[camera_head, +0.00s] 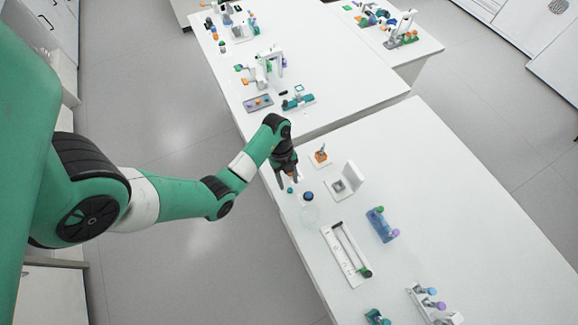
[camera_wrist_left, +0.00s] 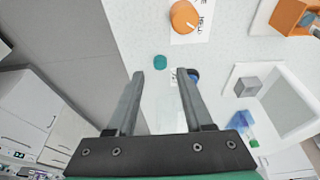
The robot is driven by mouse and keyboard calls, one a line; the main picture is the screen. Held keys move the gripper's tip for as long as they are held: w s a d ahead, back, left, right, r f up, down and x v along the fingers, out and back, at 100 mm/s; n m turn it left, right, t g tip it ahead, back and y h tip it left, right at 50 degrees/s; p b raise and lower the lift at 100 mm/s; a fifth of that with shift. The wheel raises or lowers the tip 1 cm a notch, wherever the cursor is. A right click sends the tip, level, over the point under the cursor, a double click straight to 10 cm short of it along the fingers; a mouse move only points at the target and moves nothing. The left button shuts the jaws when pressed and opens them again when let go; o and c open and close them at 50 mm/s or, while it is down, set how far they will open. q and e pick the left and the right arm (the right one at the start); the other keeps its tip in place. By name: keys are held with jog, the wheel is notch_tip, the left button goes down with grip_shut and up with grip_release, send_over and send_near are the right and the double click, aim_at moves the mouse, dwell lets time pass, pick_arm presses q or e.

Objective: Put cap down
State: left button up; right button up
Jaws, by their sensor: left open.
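A small teal cap (camera_head: 290,190) lies on the white table near its left edge. In the left wrist view the teal cap (camera_wrist_left: 160,62) shows just beyond my fingertips, lined up with the gap between them. My left gripper (camera_head: 288,181) is above the table by the cap; its open fingers also show in the left wrist view (camera_wrist_left: 160,75), with nothing held between them. A blue cap (camera_head: 308,196) sits on a clear container (camera_head: 309,214) to the right; the blue cap is partly hidden behind a finger in the wrist view (camera_wrist_left: 195,75). My right gripper is not in view.
An orange item (camera_head: 320,157) on a white card and a white stand (camera_head: 346,181) are close by. A white track piece (camera_head: 343,254) and a blue tube piece (camera_head: 381,225) lie nearer. The table's left edge is close; its right side is clear.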

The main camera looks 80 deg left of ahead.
pick_arm(q)
jog(key=p+v, duration=0.5)
jog(key=v, duration=0.4)
